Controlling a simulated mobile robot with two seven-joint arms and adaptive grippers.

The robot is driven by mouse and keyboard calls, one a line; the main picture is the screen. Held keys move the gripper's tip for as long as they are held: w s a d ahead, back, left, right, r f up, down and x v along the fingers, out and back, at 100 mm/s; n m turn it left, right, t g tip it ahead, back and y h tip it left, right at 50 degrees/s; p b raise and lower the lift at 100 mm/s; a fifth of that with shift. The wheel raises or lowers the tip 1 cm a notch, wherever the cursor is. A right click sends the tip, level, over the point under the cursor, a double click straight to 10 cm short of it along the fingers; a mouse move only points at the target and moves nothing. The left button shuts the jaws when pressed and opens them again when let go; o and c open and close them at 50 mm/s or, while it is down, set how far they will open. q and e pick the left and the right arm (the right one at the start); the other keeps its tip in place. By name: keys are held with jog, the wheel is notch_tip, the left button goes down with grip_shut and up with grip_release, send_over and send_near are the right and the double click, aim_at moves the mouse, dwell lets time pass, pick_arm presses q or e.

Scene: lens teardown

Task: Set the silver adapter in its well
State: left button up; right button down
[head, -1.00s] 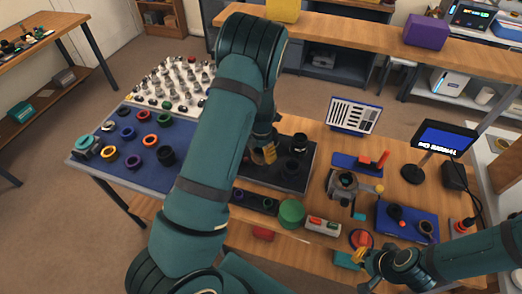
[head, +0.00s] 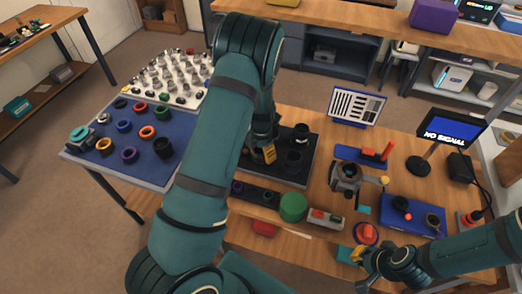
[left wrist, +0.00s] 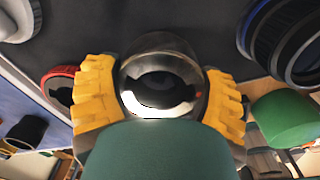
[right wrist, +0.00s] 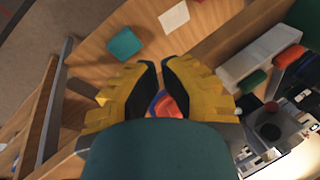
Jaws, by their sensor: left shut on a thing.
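My left gripper (head: 262,154) is over the black tray (head: 311,170), largely hidden behind my own arm in the head view. In the left wrist view its yellow fingers (left wrist: 160,95) are shut on the silver adapter (left wrist: 158,70), a shiny round ring with a dark opening, one finger on each side. The adapter is hidden in the head view. Which well lies beneath it cannot be seen. My right gripper (head: 360,256) is at the table's front edge. In the right wrist view its fingers (right wrist: 160,66) are apart with a narrow gap, holding nothing.
Dark rings stand on the tray's right part. A green round thing (head: 293,207) and a red-and-green button box (head: 326,218) are in front of it. A blue mat (head: 180,165) with coloured rings lies left. A red button (head: 366,233) is near my right gripper.

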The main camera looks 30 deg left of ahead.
aim_at(262, 151)
pick_arm(q)
jog(key=shift+f+b, duration=0.35)
jog(key=shift+f, duration=0.2)
jog(key=o, duration=1.1)
jog(key=shift+o, duration=0.2)
notch_tip(262, 151, up, 12)
jog(key=shift+d, duration=0.15)
